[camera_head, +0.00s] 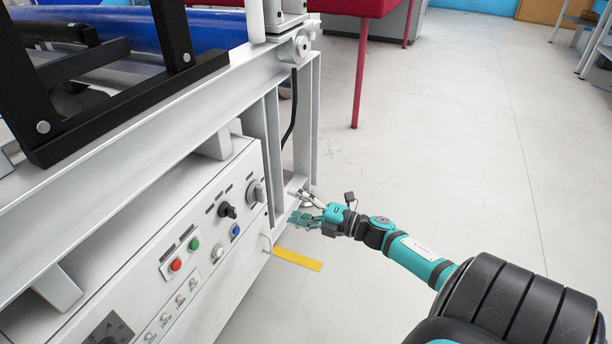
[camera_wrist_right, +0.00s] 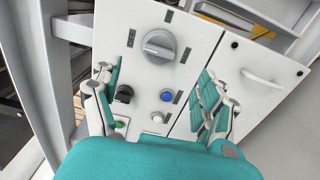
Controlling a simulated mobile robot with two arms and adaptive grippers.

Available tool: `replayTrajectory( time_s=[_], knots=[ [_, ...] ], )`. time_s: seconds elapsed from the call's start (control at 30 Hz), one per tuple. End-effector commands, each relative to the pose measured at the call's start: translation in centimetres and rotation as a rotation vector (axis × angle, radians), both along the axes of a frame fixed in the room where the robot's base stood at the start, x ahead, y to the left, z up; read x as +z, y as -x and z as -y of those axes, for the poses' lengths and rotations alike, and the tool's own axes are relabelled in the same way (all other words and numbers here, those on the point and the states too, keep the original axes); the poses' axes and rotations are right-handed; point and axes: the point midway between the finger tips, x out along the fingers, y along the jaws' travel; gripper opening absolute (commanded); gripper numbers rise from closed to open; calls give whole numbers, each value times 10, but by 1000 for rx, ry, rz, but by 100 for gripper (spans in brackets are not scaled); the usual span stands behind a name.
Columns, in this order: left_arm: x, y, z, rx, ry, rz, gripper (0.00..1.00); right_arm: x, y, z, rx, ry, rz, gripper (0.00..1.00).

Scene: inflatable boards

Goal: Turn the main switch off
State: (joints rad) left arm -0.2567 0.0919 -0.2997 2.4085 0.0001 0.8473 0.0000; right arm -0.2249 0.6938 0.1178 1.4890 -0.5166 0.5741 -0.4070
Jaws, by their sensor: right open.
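A control panel (camera_head: 140,270) on the side of the white machine carries several knobs and buttons. A large grey rotary knob (camera_head: 256,191), which looks like the main switch, sits near the panel's far end. In the right wrist view this grey knob (camera_wrist_right: 160,46) is ahead, in the upper middle, with its handle roughly crosswise. My right gripper (camera_head: 297,205) is open and empty, to the right of the panel and apart from the knob. In the wrist view its fingers (camera_wrist_right: 156,85) spread to both sides of the view. My left gripper is not in view.
A black knob (camera_head: 228,210), a blue button (camera_head: 235,230), a green button (camera_head: 193,244) and a red button (camera_head: 175,264) are close by. A white handle (camera_wrist_right: 262,78) sticks out at the right. White frame posts (camera_head: 303,130) stand behind my gripper. The floor to the right is clear.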

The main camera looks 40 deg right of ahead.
Motion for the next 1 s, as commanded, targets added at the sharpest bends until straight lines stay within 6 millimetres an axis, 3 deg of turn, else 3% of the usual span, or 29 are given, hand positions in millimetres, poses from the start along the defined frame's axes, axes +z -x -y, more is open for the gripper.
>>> replayTrajectory(
  time_s=[0.1,0.27,1.0],
  knots=[
    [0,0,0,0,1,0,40,-1,17,7,0,2,-1,77],
    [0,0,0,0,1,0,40,0,27,11,1,1,1,77],
    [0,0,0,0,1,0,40,0,28,11,0,1,0,77]
  ],
)
